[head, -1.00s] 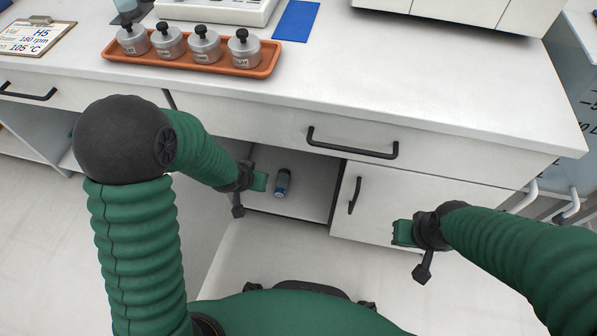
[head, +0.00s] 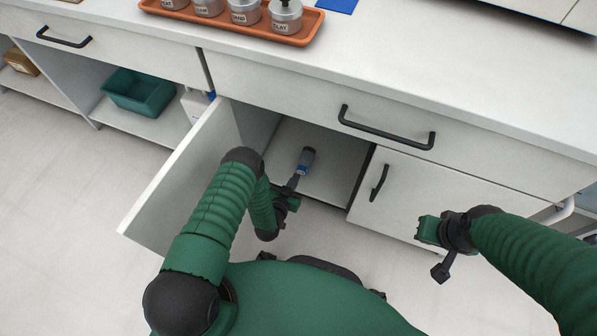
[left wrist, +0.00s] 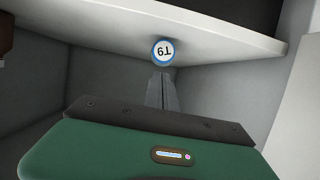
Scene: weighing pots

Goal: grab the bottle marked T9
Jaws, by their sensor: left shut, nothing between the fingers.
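A small dark bottle (head: 308,157) with a blue and white end is inside the open lower cabinet. In the left wrist view its round white face (left wrist: 163,52) has a blue rim and the mark T9, seen upside down. My left gripper (head: 294,181) reaches into the cabinet opening with its fingers just in front of the bottle. In the left wrist view the fingers (left wrist: 161,84) are together and empty, pointing at the marked face. I cannot tell whether they touch it. My right gripper (head: 428,230) is outside, before the closed door; its fingers cannot be made out.
The open cabinet door (head: 185,180) stands left of my left arm. A drawer with a black handle (head: 385,132) is above the opening. A closed door (head: 425,190) is to the right. An orange tray (head: 290,38) of metal pots sits on the counter.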

